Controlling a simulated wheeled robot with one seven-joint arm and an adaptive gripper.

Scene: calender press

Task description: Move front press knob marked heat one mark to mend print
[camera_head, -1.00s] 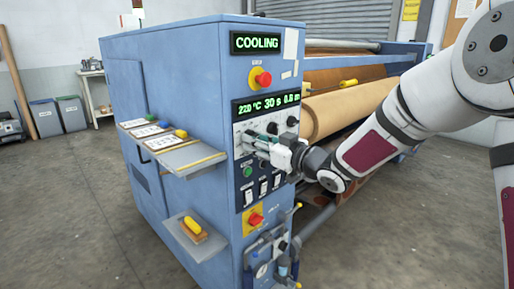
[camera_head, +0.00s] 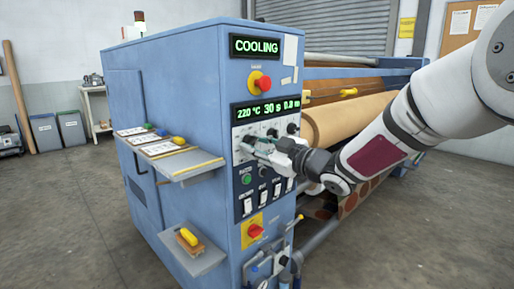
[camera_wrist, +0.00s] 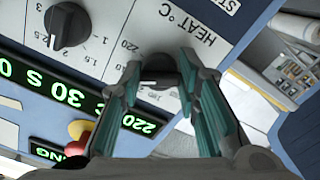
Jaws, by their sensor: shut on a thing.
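The heat knob (camera_wrist: 160,70) is black and round, on a pale plate lettered HEAT °C in the wrist view. A white pointer line shows on its near side, and a printed 220 stands beside its scale. My gripper (camera_wrist: 160,66) has its teal-lined fingers on both sides of the knob, shut on it. In the head view my gripper (camera_head: 252,146) is at the left of the knob row on the blue press front (camera_head: 238,215), hiding most of the knob. The display (camera_head: 267,109) reads 220 °C and 30 s; the sign above (camera_head: 256,46) reads COOLING.
Another black knob (camera_wrist: 67,25) sits beside the held one. A red stop button (camera_head: 262,82) is above the display, a second red switch (camera_head: 255,230) below. A side shelf (camera_head: 180,162) with cards juts out left. The roller (camera_head: 345,120) lies right, behind my arm.

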